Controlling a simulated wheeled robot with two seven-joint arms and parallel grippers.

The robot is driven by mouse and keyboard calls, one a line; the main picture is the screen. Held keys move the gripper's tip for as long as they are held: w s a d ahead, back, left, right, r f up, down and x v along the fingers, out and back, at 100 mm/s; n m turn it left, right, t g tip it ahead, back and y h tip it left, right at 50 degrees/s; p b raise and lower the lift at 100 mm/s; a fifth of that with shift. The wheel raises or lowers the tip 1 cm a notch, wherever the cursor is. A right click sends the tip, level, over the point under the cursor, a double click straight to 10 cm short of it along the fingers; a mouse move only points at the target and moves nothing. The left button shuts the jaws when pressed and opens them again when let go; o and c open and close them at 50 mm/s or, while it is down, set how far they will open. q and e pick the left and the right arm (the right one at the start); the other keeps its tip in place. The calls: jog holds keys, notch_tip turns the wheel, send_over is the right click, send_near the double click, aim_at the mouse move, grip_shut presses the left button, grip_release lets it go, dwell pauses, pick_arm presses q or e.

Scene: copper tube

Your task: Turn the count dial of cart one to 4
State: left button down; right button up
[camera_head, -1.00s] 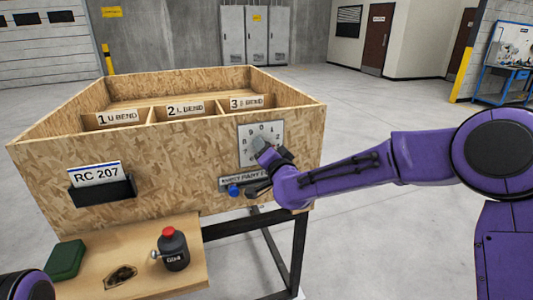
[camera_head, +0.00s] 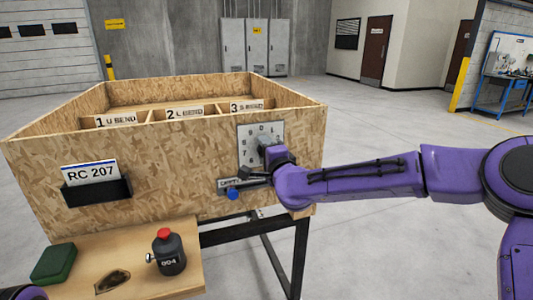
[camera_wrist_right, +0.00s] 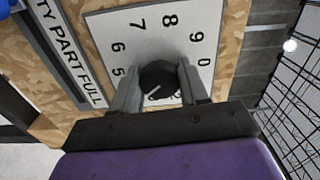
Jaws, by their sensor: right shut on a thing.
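The count dial is a black round knob (camera_wrist_right: 158,80) with a white pointer line, on a white number plate (camera_wrist_right: 150,40) on the cart's wooden front. My right gripper (camera_wrist_right: 157,76) is shut on the knob, one finger on each side. In the wrist view the pointer runs to the lower left, just below the 5; the numeral there is hidden by a finger. The numerals 5 through 9 and 0 show. In the head view the right gripper (camera_head: 265,148) covers the plate's lower right. The left gripper is out of view; only a bit of that arm shows at bottom left.
A fill-state strip (camera_wrist_right: 65,50) with a blue knob (camera_head: 233,194) lies just below the plate. The cart (camera_head: 110,160) carries an RC 207 card (camera_head: 91,173). Its lower shelf (camera_head: 135,270) holds a dark bottle (camera_head: 169,255), a green box (camera_head: 53,263) and a dark oval item (camera_head: 113,281).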

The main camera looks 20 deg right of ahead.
jog(key=shift+f, duration=0.15)
dwell(0.3)
jog(key=o, duration=1.1)
jog(key=shift+c, duration=0.2)
jog(key=shift+s, duration=0.1)
jog(key=s+b, duration=0.2)
jog(key=s, duration=0.8)
jog(key=shift+s+d, duration=0.15)
